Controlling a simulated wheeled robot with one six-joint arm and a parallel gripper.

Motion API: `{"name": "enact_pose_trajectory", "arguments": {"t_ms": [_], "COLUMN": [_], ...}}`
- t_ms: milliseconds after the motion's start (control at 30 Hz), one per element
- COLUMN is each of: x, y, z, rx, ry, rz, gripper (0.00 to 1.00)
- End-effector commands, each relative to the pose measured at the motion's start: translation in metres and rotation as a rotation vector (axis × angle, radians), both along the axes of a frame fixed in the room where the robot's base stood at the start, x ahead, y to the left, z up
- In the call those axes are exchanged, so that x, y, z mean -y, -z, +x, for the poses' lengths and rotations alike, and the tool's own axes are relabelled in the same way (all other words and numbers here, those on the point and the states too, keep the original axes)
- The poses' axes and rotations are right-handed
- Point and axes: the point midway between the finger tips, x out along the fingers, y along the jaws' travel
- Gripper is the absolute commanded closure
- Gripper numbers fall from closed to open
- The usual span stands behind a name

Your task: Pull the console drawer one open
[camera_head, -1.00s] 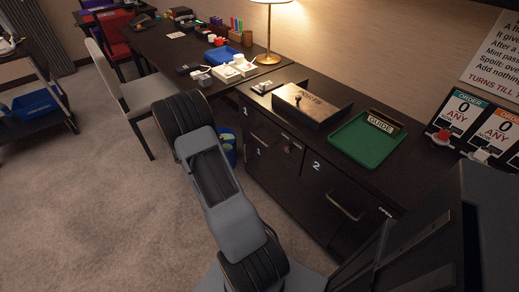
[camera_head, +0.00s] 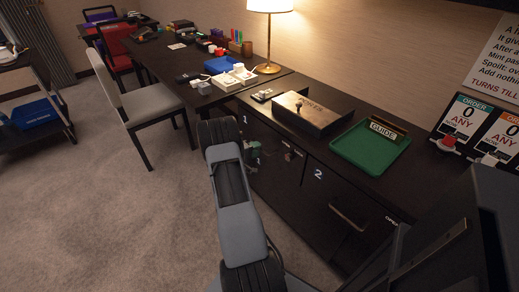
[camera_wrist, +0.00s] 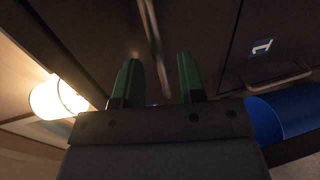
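The dark console (camera_head: 365,190) stands at the right with its top drawer one (camera_head: 268,132) at the left end, marked with a white 1. The drawer looks shut. My gripper (camera_head: 250,149) is in front of its face, largely hidden by my arm in the head view. In the wrist view, my gripper (camera_wrist: 158,75) has two green fingers spread apart. A metal bar handle (camera_wrist: 152,40) runs between and beyond the fingertips. I cannot tell whether the fingers touch it. A second handle (camera_wrist: 280,79) and a label 1 (camera_wrist: 262,47) are on the panel to the right.
A box (camera_head: 312,112) and a green tray (camera_head: 371,146) rest on the console top. A door marked 2 (camera_head: 330,205) is to the right. A lit lamp (camera_head: 269,35) stands on the desk behind. A chair (camera_head: 135,95) is at the left. A blue bin (camera_wrist: 285,112) is close by. Carpet at left is clear.

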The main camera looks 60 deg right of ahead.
Motion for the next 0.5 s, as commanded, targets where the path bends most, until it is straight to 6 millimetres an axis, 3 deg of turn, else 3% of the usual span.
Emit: {"name": "enact_pose_trajectory", "arguments": {"t_ms": [200, 500], "x": [0.019, 0.023], "y": [0.005, 0.005], "z": [-0.006, -0.008], "rx": [-0.001, -0.001], "ry": [0.001, 0.000], "rz": [0.001, 0.000], "gripper": [0.63, 0.63]}}
